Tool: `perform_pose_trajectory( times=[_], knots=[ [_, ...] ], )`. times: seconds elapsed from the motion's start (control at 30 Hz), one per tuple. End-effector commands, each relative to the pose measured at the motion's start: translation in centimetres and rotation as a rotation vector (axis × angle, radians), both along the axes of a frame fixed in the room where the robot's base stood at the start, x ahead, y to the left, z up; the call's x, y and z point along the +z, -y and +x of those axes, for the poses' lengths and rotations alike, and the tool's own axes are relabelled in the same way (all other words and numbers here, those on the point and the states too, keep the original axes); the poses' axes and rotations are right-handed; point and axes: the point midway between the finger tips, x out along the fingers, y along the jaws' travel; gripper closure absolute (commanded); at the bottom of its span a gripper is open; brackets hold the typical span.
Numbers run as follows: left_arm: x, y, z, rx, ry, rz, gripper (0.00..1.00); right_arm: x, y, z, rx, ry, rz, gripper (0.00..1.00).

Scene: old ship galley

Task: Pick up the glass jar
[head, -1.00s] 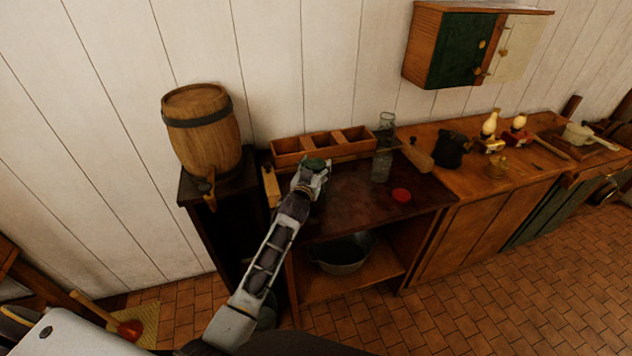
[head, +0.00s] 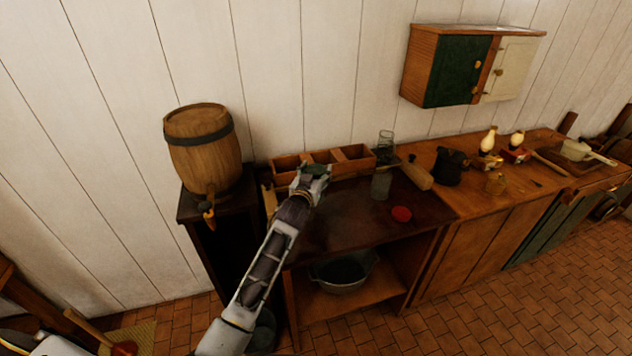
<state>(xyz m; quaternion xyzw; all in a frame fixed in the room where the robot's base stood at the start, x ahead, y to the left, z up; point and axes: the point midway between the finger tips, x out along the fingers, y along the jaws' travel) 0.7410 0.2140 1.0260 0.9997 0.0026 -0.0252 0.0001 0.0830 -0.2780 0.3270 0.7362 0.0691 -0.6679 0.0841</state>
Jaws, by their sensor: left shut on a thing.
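My left gripper (head: 311,184) reaches over the left part of the dark tabletop, just in front of the wooden divided box. It is shut on what appears to be the glass jar (head: 314,169), of which a round dark green top shows at the fingertips. The gripper hides most of its body, and I cannot tell whether it is clear of the tabletop. My right gripper is not in view.
Clear glassware (head: 381,187) stands right of the gripper, near a red disc (head: 401,214). The divided box (head: 354,164) is behind, and a barrel (head: 203,150) stands left. A dark jug (head: 450,167) is further right. The front of the dark tabletop (head: 345,228) is clear.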

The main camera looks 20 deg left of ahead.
Motion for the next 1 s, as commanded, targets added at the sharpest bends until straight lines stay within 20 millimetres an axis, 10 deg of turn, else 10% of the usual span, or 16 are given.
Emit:
perform_pose_trajectory(
  times=[0.33, 1.0],
  knots=[
    [4.4, 0.0, 0.0, -0.001, 0.004, 0.000, 0.84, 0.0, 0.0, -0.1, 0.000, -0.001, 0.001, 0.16],
    [5.0, 0.0, 0.0, 0.000, 0.003, 0.000, 0.84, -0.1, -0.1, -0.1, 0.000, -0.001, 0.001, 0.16]
  ],
)
